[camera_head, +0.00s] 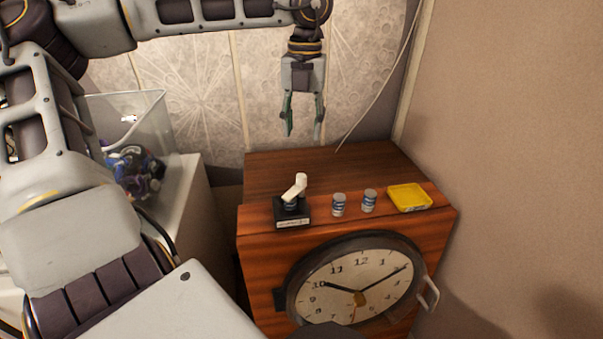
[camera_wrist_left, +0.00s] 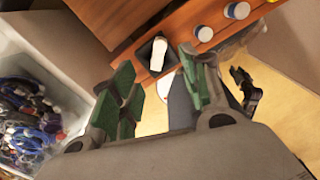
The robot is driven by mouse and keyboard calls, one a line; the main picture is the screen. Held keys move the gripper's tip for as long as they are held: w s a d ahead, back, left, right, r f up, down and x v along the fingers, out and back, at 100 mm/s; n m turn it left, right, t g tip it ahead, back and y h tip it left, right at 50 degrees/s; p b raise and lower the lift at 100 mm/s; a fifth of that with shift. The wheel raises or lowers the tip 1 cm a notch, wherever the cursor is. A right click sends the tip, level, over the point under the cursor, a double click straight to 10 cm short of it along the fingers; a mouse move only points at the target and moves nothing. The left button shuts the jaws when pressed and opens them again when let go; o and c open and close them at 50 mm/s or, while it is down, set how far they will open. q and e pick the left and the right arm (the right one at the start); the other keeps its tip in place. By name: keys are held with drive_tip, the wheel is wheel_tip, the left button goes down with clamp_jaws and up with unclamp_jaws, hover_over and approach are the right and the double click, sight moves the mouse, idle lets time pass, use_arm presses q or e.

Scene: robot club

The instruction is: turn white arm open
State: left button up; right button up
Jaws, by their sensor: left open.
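The white arm (camera_head: 295,187) is a short tilted lever on a small black base (camera_head: 291,212) with a label on its front. It stands at the front left of the wooden cabinet's top. In the left wrist view the white arm (camera_wrist_left: 158,53) shows just beyond the fingertips, on its black base. My left gripper (camera_head: 303,118) points down with its fingers apart and empty, above the back of the cabinet top. It is clear of the white arm. Its green-padded fingers (camera_wrist_left: 160,90) also show in the left wrist view. My right gripper cannot be made out in the head view.
Two small cans (camera_head: 338,205) and a yellow tray (camera_head: 409,198) stand right of the base on the wooden cabinet (camera_head: 258,232). A clock (camera_head: 352,283) is on the cabinet's front. A clear bin (camera_head: 134,125) stands at left. The cabinet top's back is clear.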

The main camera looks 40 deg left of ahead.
use_arm(q)
drive_tip(key=b, duration=0.1)
hover_over(301, 175)
drive_tip(key=f, duration=0.7)
drive_tip(key=shift+d, duration=0.2)
wheel_tip(301, 175, down, 5)
drive_tip(key=shift+f+b, duration=0.1)
drive_tip(key=shift+b, duration=0.55)
drive_tip(key=shift+a+f, duration=0.1)
drive_tip(key=shift+f, duration=0.65)
use_arm(e)
drive_tip(key=r, duration=0.3)
drive_tip(key=a+r, duration=0.1)
drive_tip(key=r, duration=0.1)
drive_tip(key=shift+w+a+r, duration=0.1)
drive_tip(key=shift+w+r, duration=0.05)
drive_tip(key=shift+w, duration=0.15)
use_arm(q)
clamp_jaws()
